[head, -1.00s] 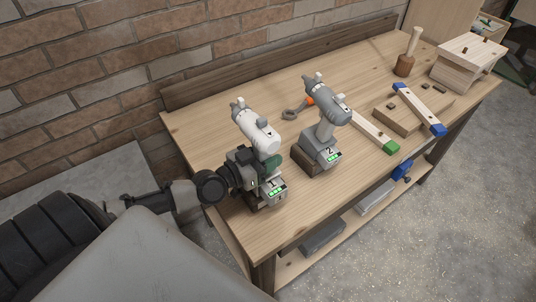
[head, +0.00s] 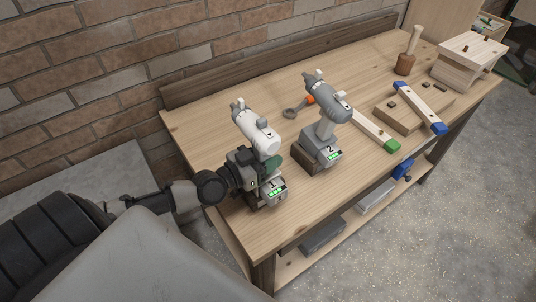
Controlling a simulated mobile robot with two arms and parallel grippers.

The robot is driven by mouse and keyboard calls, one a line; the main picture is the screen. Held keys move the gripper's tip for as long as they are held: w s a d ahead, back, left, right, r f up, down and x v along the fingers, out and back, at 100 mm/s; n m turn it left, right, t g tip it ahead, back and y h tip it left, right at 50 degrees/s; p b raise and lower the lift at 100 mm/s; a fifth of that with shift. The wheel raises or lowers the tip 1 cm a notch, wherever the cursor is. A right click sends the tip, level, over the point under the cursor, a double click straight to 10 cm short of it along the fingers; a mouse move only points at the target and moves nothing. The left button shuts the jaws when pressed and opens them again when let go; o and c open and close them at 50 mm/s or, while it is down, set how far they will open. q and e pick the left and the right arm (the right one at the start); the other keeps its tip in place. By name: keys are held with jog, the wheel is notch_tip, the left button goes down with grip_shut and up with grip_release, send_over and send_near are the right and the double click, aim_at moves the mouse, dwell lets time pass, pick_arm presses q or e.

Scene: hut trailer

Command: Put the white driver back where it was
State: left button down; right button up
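The white driver (head: 256,133) stands upright near the front left of the workbench, with its head up and its grey base (head: 272,194) showing green lights. My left gripper (head: 262,170) reaches in from the left and is closed around its handle, which it partly hides. A dark block shows under the base; I cannot tell whether the base rests fully on it. My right gripper is out of view.
The wooden workbench (head: 205,127) has a raised back edge along a brick wall. To the right are a green-ended bar (head: 377,133), a blue-ended bar (head: 420,107), a mallet (head: 405,64) and a wooden box (head: 463,62).

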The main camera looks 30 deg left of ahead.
pick_arm(q)
jog(key=c, duration=0.5)
grip_release()
jog(key=shift+r, duration=0.15)
jog(key=shift+f, duration=0.2)
jog(key=shift+s+a, duration=0.2)
jog(key=shift+s, duration=0.3)
jog(key=b+v, duration=0.1)
jog(key=v, duration=0.8)
jog(key=shift+s+a+b, duration=0.1)
jog(key=shift+s+b, duration=0.25)
jog(key=shift+s, duration=0.05)
